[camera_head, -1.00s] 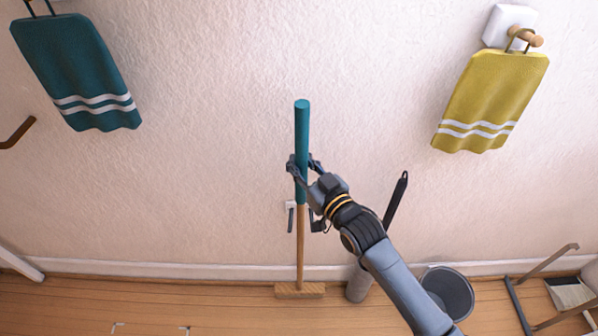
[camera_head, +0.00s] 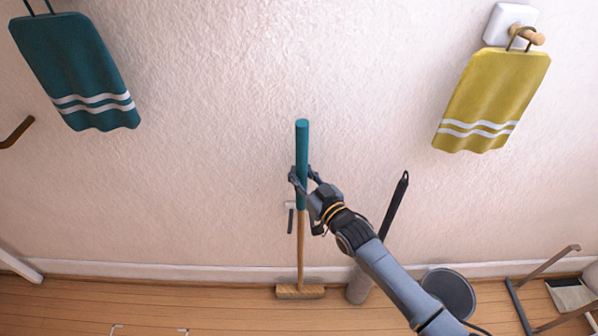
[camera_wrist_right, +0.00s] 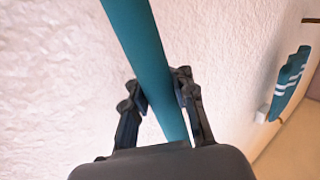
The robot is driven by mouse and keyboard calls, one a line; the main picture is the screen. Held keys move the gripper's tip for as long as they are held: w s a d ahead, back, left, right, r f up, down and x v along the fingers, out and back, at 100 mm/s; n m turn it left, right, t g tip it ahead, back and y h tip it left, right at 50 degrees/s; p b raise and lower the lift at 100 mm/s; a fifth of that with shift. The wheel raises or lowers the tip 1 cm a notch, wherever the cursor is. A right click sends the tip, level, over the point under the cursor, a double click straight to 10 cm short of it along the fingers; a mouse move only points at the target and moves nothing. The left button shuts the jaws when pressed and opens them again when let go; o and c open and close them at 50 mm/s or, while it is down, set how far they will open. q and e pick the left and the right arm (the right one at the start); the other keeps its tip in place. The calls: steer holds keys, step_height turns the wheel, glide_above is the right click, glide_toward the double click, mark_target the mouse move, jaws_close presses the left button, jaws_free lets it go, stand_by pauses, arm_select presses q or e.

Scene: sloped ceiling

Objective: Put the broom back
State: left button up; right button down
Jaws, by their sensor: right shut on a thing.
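The broom (camera_head: 301,236) stands upright close to the wall, with a teal upper handle, a pale wooden lower shaft and a wooden head (camera_head: 300,291) low at the floor by the baseboard. I cannot tell whether the head touches the floor. My right gripper (camera_head: 304,178) is shut on the teal part of the handle. In the right wrist view the teal handle (camera_wrist_right: 144,45) runs between the two fingers (camera_wrist_right: 160,100). A small white wall holder with dark prongs (camera_head: 291,214) is just left of the shaft, partly hidden behind it. My left gripper is not in view.
A grey cylinder with a dark handle (camera_head: 395,207) and a grey bin (camera_head: 450,290) stand right of the broom. A teal towel (camera_head: 85,75) and a yellow towel (camera_head: 490,100) hang on the wall. A metal frame (camera_head: 520,305) stands at the right. Floor at left is mostly clear.

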steer(key=c, duration=1.6)
jaws_free()
steer(key=shift+f, duration=0.15)
steer(key=shift+c, duration=0.2)
steer(key=o, duration=0.6)
steer(key=shift+c, duration=0.2)
steer(key=shift+r, duration=0.3)
steer(key=v, duration=1.2)
steer(key=shift+f, duration=0.2)
